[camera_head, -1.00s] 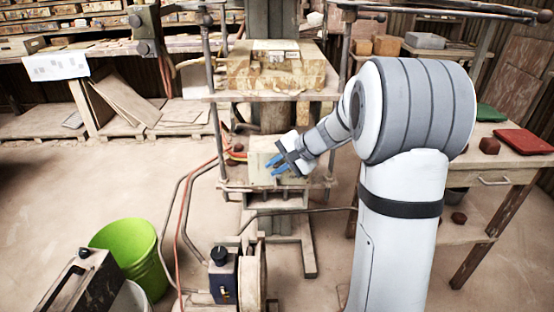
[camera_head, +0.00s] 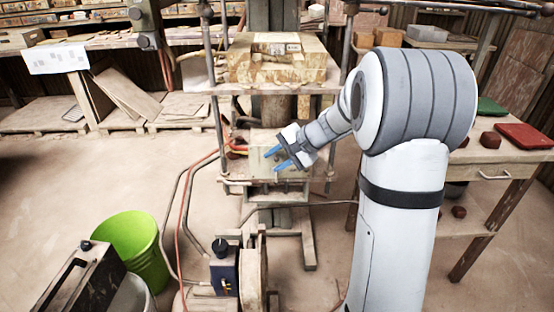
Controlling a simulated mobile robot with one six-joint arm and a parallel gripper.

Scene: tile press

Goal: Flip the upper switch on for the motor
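My gripper (camera_head: 277,160) has blue fingers that stand apart with nothing between them. It is in front of a pale box (camera_head: 257,146) on the press, in the middle of the view. The fingers point left and slightly down across the front of this box. I cannot tell whether they touch it. No switch can be made out clearly; the gripper hides part of the box. A dark blue unit with a black knob (camera_head: 223,271), which may be the motor, stands low in front of the press beside a wheel (camera_head: 252,277).
The press frame's upright rods (camera_head: 215,110) stand on both sides of the box. Red and grey hoses (camera_head: 182,215) run down its left side. A green bucket (camera_head: 135,240) stands at lower left. A wooden table (camera_head: 497,160) with red and green items is at right.

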